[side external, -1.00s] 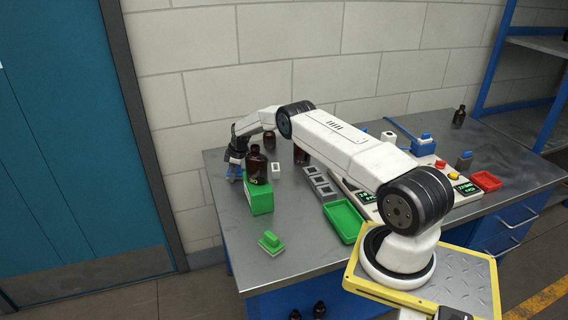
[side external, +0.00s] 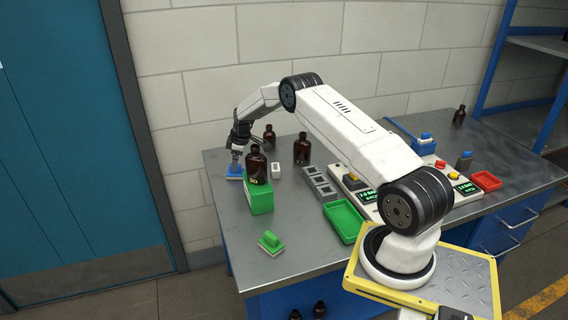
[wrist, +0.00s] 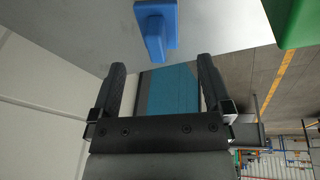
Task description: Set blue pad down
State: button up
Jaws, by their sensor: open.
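The blue pad (side external: 235,172) rests on the metal table near its far left corner, left of the green block. It has a raised blue grip on a flat base. In the wrist view the blue pad (wrist: 158,25) sits at the top, beyond the fingertips and not between them. My gripper (side external: 237,155) is just above the pad in the side view. In the wrist view my gripper (wrist: 161,65) has its two black fingers wide apart with nothing between them.
An amber bottle (side external: 256,165) stands on the green block (side external: 260,199) right beside my gripper. More amber bottles (side external: 302,150) stand farther back. A green pad (side external: 270,242) lies near the front edge. A green tray (side external: 345,221) and a control panel lie to the right.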

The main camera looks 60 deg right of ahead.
jog(key=v, duration=0.6)
jog(key=shift+r, duration=0.15)
jog(key=shift+a, duration=0.1)
dwell(0.5)
jog(key=s+a+r+m, duration=0.1)
jog(key=s+a+r, duration=0.2)
jog(key=a, duration=0.4)
jog(key=s+a+r+m, duration=0.1)
jog(key=s+a+r, duration=0.1)
jog(key=a, duration=0.4)
jog(key=s+a+r, duration=0.3)
jog(key=a, duration=0.4)
jog(key=s+a+m, duration=0.1)
jog(key=s+a, duration=0.5)
jog(key=s, duration=0.3)
jog(key=s+a+m, duration=0.1)
jog(key=s+a, duration=0.5)
jog(key=s, duration=0.3)
jog(key=shift+s+a+r+m+g, duration=0.15)
jog(key=shift+s+a+m+g, duration=0.05)
jog(key=shift+s+m+g, duration=0.1)
